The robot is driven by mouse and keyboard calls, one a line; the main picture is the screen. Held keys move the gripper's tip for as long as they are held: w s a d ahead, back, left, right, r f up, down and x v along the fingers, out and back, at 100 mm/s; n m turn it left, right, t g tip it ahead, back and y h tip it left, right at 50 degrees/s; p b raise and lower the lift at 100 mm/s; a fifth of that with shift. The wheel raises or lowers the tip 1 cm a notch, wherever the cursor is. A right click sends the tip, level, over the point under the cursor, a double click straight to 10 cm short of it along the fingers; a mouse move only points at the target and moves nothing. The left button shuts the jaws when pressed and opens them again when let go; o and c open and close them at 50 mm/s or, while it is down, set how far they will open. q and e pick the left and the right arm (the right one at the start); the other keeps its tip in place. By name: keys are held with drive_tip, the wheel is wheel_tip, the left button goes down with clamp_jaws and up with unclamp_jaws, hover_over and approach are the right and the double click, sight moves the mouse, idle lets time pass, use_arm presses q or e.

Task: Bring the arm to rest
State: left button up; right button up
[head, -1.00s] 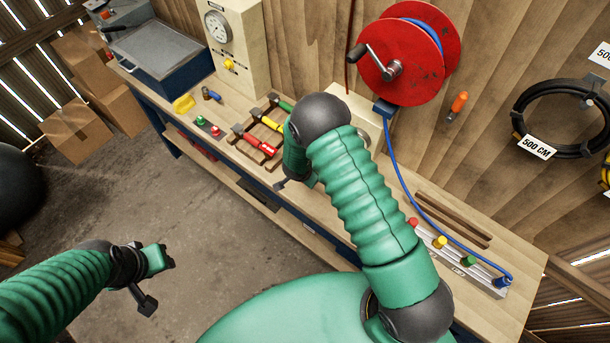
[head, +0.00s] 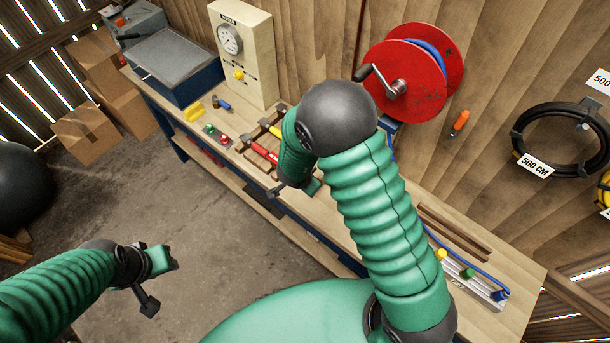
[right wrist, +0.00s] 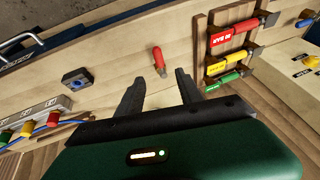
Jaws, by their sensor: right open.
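My right arm, green with a dark round joint, reaches across the middle of the head view above the workbench. Its right gripper (right wrist: 159,76) shows in the right wrist view with two dark fingers spread apart and nothing between them. Beyond the fingers, a small red object (right wrist: 158,60) lies on the bench top, apart from them. In the head view the right hand is mostly hidden behind its own arm. My left gripper (head: 157,281) hangs over the floor at lower left, clear of the bench; its jaw state is unclear.
A red hose reel (head: 415,90) hangs on the wall behind my right arm. The floor (head: 150,215) at left is open.

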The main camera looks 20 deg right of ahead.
drive_tip(key=shift+s+a+r, duration=0.1)
drive_tip(key=shift+s+r, duration=0.1)
drive_tip(key=shift+r, duration=0.3)
drive_tip(key=shift+w+f, duration=0.1)
